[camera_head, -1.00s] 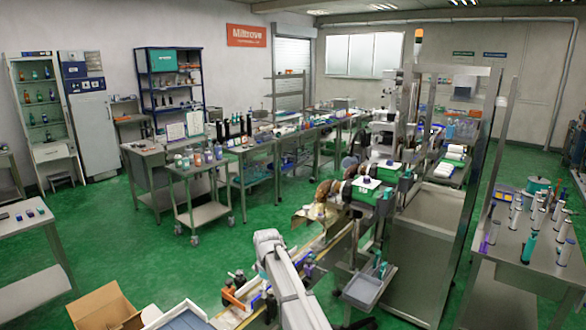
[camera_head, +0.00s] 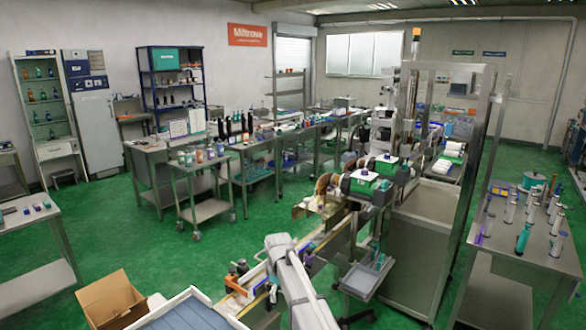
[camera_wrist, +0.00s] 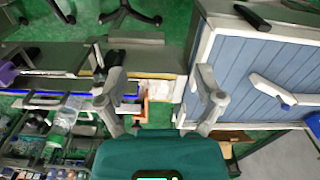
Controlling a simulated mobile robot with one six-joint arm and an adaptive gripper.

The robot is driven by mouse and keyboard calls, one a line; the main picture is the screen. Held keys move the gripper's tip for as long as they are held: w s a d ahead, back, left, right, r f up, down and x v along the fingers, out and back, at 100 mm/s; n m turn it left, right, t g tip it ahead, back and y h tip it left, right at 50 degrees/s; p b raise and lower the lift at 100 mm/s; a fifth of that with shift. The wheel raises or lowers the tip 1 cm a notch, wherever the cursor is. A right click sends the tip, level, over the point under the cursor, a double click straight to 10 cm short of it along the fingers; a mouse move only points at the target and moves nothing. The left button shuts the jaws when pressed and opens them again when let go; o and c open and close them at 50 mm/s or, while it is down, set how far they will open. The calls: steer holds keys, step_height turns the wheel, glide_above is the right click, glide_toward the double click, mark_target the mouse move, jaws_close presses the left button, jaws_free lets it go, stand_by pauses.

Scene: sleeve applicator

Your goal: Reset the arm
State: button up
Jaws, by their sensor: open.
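My gripper (camera_wrist: 158,90) shows in the wrist view with its two grey fingers spread wide apart. Nothing is held between them. Below the gap lie the end of a conveyor (camera_wrist: 60,57) and an orange bracket (camera_wrist: 143,106). The teal body at the bottom edge of that view is my own. In the head view my pale arm comes up from the bottom edge, right of centre, over the conveyor line (camera_head: 330,240). My gripper cannot be made out in that view.
A blue ribbed tray with a white rim (camera_wrist: 203,48) lies close right of my gripper; it also shows in the head view (camera_head: 190,312). A cardboard box (camera_head: 112,300) stands left of it. A steel-framed machine (camera_head: 425,240) stands right of my arm. Green floor lies open at left.

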steer(key=s+d+f+m+b, duration=0.4)
steer(key=s+d+m, duration=0.2)
steer(key=s+d, duration=0.4)
steer(key=s+d+f+m+b, duration=0.4)
steer(key=s+d+m, duration=0.1)
steer(key=s+d, duration=0.6)
steer(key=s, duration=0.2)
steer(key=shift+s+d+f+m+b, duration=0.2)
steer(key=shift+s+f+m+b, duration=0.1)
steer(key=shift+s+f+m, duration=0.1)
